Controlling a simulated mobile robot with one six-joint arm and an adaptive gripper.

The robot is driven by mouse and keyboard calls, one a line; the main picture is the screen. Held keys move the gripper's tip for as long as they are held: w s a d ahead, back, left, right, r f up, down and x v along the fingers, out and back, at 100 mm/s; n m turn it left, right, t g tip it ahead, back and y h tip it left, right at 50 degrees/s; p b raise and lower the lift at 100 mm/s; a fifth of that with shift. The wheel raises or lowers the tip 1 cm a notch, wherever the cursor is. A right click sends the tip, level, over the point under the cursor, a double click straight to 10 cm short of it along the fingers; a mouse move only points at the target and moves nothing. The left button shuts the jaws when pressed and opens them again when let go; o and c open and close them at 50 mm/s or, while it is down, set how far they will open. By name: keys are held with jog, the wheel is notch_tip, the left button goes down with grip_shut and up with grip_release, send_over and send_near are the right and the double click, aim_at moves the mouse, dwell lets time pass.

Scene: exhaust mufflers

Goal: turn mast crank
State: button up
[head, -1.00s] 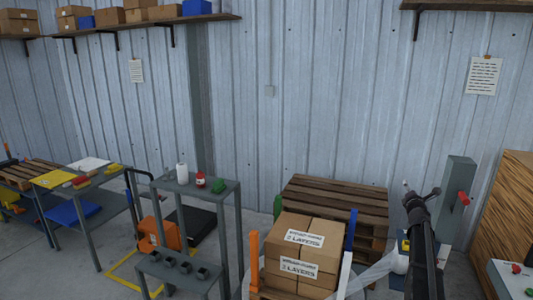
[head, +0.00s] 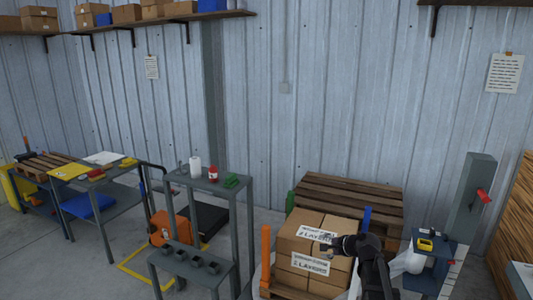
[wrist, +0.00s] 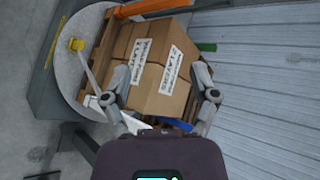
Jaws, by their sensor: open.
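The grey mast (head: 470,205) stands upright at the right in the head view, with a red crank handle (head: 484,195) on its right side. My gripper (head: 338,243) is in front of the stacked cartons, well to the left of the mast and apart from the crank. In the wrist view my gripper (wrist: 160,92) has its two fingers spread wide with nothing held between them. The cartons (wrist: 152,75) show beyond the fingers. The crank is not seen in the wrist view.
The cartons sit on a pallet on a round grey turntable (wrist: 67,72). A white roll (head: 414,262) stands beside the mast, near a small yellow device (head: 426,243). Stacked pallets (head: 345,192) are behind the cartons. A grey trolley (head: 215,185) stands left.

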jog(key=s+a+f+n+g+h+b, duration=0.1)
jog(key=s+f+n+g+h, duration=0.2)
jog(key=s+n, duration=0.4)
jog(key=s+a+f+n+g+h+b, duration=0.1)
jog(key=s+f+n+g+h, duration=0.3)
jog(key=s, duration=1.3)
notch_tip(320, 180, down, 4)
jog(key=a+n+g, duration=0.1)
jog(key=n, duration=0.2)
jog(key=shift+r+g, duration=0.2)
jog(key=shift+g, duration=0.2)
jog(key=shift+w+a, duration=0.1)
dwell(1.0)
